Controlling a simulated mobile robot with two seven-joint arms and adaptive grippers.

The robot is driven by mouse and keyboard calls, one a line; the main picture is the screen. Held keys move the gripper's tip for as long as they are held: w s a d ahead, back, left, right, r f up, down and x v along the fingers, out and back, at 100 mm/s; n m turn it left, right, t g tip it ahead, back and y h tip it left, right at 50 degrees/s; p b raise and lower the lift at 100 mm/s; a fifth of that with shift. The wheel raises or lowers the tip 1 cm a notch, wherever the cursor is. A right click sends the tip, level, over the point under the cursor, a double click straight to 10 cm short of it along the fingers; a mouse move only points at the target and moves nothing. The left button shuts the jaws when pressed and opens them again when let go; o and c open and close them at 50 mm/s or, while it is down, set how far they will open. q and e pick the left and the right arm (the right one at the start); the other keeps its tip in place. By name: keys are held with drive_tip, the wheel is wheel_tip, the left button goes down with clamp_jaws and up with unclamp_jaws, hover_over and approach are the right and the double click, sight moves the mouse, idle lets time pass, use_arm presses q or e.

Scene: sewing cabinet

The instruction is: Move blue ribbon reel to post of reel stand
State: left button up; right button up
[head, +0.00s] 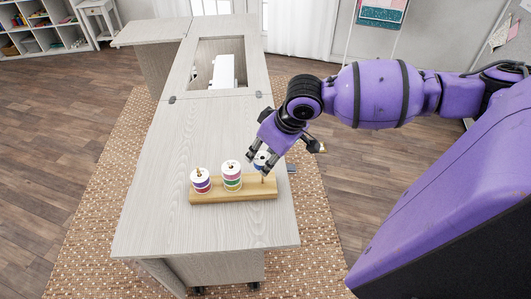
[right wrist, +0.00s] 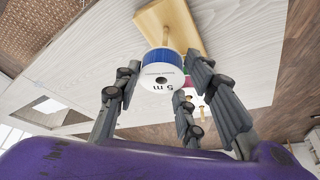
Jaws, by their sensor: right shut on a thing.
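The blue ribbon reel (head: 262,157) has a white top and shows between the fingertips of my right gripper (head: 260,161). In the right wrist view the reel (right wrist: 163,68) has a blue side and a white face marked "5 m", with a dark centre hole, and the gripper fingers (right wrist: 160,88) close around it. The wooden reel stand (head: 232,197) lies on the cabinet top. Its right post (head: 263,177) is directly under the held reel; in the right wrist view the post (right wrist: 166,36) runs from the base to the reel. I cannot tell whether its tip is inside the hole.
The stand's left post holds a purple and red stack (head: 200,183); the middle post holds a pink and green stack (head: 232,178). A white sewing machine (head: 223,72) sits in the cabinet opening. The cabinet top (head: 190,135) is clear left of and behind the stand.

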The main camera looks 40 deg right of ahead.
use_arm(q)
drive_tip(key=shift+w+d, duration=0.1)
drive_tip(key=shift+w, duration=0.25)
use_arm(e)
drive_tip(key=shift+f, duration=0.5)
use_arm(q)
drive_tip(key=shift+f, duration=0.1)
use_arm(e)
drive_tip(key=shift+f, duration=0.2)
use_arm(q)
drive_tip(key=shift+s, duration=0.2)
use_arm(e)
drive_tip(key=o, duration=1.1)
drive_tip(key=shift+s+r, duration=0.1)
drive_tip(key=shift+r, duration=0.05)
use_arm(q)
drive_tip(key=shift+s+f, duration=0.1)
use_arm(e)
drive_tip(key=shift+v, duration=5.85)
